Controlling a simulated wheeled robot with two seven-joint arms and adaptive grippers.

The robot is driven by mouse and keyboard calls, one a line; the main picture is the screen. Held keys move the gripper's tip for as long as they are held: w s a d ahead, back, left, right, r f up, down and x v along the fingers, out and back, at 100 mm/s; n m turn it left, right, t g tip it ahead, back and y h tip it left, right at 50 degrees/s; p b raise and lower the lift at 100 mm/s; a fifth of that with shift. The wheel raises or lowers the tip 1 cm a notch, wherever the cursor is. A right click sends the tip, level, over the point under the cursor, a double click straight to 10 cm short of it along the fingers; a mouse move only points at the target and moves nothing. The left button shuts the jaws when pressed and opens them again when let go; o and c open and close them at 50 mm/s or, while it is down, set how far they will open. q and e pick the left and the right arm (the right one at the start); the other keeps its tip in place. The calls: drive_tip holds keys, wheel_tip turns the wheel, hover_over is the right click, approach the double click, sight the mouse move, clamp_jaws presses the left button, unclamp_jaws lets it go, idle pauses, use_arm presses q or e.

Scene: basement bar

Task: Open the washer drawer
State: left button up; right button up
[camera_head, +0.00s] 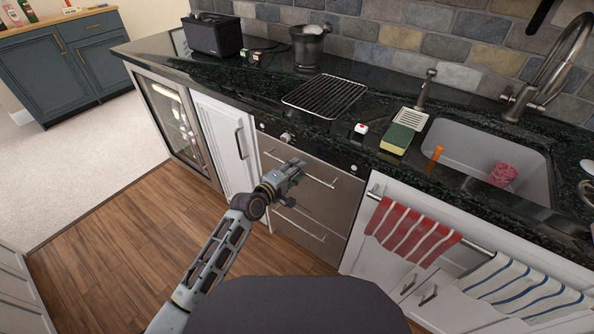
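The washer is a stainless steel unit under the counter with two stacked drawers, and both fronts look closed. The upper drawer (336,199) has a bar handle (312,173) across its top. The lower drawer (284,229) has a similar bar handle (300,228). My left gripper (300,180) is in front of the upper drawer, near the left part of its handle, and covers some of the front. I cannot tell whether it touches the handle or how far its fingers are apart. My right gripper is out of view.
A white cabinet (219,138) and a glass-door cooler (173,120) stand left of the washer. A red striped towel (413,232) hangs on a rail to the right, below the sink (471,149). Wooden floor (130,240) is clear to the left.

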use_arm(q)
drive_tip(key=shift+w+d+f, duration=0.1)
drive_tip(key=shift+w+d, duration=0.15)
drive_tip(key=shift+w, duration=0.05)
drive_tip(key=shift+c, duration=0.4)
clamp_jaws()
